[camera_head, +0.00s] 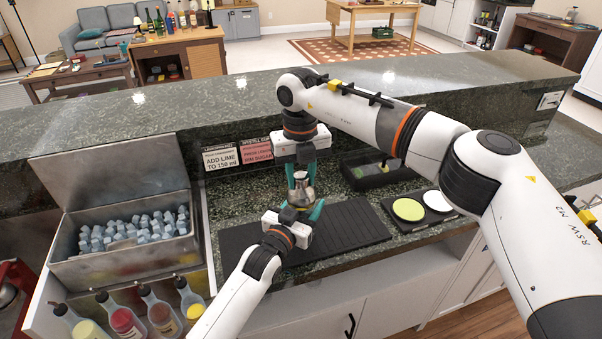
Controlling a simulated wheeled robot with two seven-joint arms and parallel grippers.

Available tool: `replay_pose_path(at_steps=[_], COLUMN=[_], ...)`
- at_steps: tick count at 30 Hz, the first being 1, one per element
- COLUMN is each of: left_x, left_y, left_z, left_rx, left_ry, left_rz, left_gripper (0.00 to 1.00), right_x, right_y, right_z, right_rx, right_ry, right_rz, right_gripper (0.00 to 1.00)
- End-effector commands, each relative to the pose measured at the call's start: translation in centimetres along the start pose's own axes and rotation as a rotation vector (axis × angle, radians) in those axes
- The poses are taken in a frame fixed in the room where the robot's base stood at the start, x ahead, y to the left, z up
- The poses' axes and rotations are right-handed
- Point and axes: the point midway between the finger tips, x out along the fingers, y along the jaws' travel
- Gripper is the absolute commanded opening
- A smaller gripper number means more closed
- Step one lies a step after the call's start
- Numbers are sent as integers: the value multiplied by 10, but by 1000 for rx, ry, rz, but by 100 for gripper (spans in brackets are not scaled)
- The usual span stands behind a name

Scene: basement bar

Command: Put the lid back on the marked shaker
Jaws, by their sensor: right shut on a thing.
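A metal shaker (301,196) stands over the black ribbed mat, mostly hidden between my two grippers. Its small metal lid (300,177) is at its top; I cannot tell whether the lid touches the body or is just above it. My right gripper (301,174) comes down from above, its teal fingers shut on the lid. My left gripper (303,211) reaches up from the front, with teal fingers on either side of the shaker's lower part. Whether they press on it is hidden. A yellowish patch shows low on the shaker; I cannot make out a mark.
A black ribbed mat (345,228) covers the counter. An open ice bin (120,262) and several bottles (163,313) are at left. Two signs (219,158) lean behind. A black caddy (375,177) and a tray (413,222) with green and white discs are at right.

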Motion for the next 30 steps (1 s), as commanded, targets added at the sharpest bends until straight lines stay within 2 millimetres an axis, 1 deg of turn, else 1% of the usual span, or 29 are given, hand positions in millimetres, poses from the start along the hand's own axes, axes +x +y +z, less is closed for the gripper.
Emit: replay_pose_path(at_steps=[8,24,25,29,30], left_x=[0,0,0,0,0], left_y=[0,0,0,0,0], left_z=[0,0,0,0,0], left_rx=[0,0,0,0,0], left_ry=[1,1,1,1,1], left_rz=[0,0,0,0,0], left_gripper=[15,15,15,15,15], right_x=[1,12,13,12,12], right_y=[0,0,0,0,0], right_z=[0,0,0,0,0], right_rx=[0,0,0,0,0], right_ry=[0,0,0,0,0], right_rz=[0,-2,-1,-1,-1], right_gripper=[10,10,35,56,58])
